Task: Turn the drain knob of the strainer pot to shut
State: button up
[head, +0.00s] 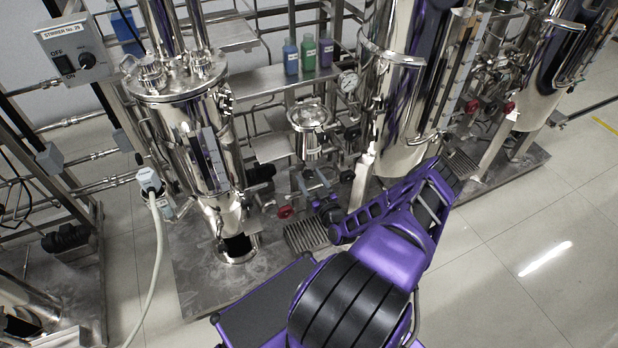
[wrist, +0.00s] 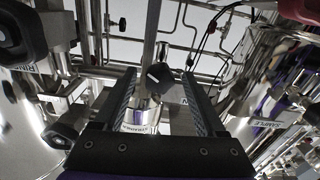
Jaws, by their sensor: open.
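A small steel pot (head: 309,143) with a clamped lid, which looks like the strainer pot, stands in the middle of the head view. My gripper (head: 326,208) is low on the skid below this pot, at the end of my purple arm. In the wrist view my gripper (wrist: 160,76) is open, with one dark finger on each side. A dark knob (wrist: 157,78) with a white mark shows between the fingertips. I cannot tell whether they touch it. A steel fitting with a label (wrist: 140,122), too small to read surely, shows between the fingers.
A large steel vessel (head: 181,130) stands left and another (head: 397,90) right. A grated drain (head: 306,236) lies below. Coloured bottles (head: 308,55) stand on a shelf behind. Open floor (head: 540,235) lies at right.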

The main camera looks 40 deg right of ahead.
jog(key=shift+w+d, duration=0.15)
jog(key=shift+w, duration=0.3)
grip_shut()
jog(key=shift+m, duration=0.4)
jog(key=m, duration=0.5)
jog(key=shift+m, duration=0.3)
jog(key=m, duration=0.5)
jog(key=shift+m, duration=0.3)
dwell(0.3)
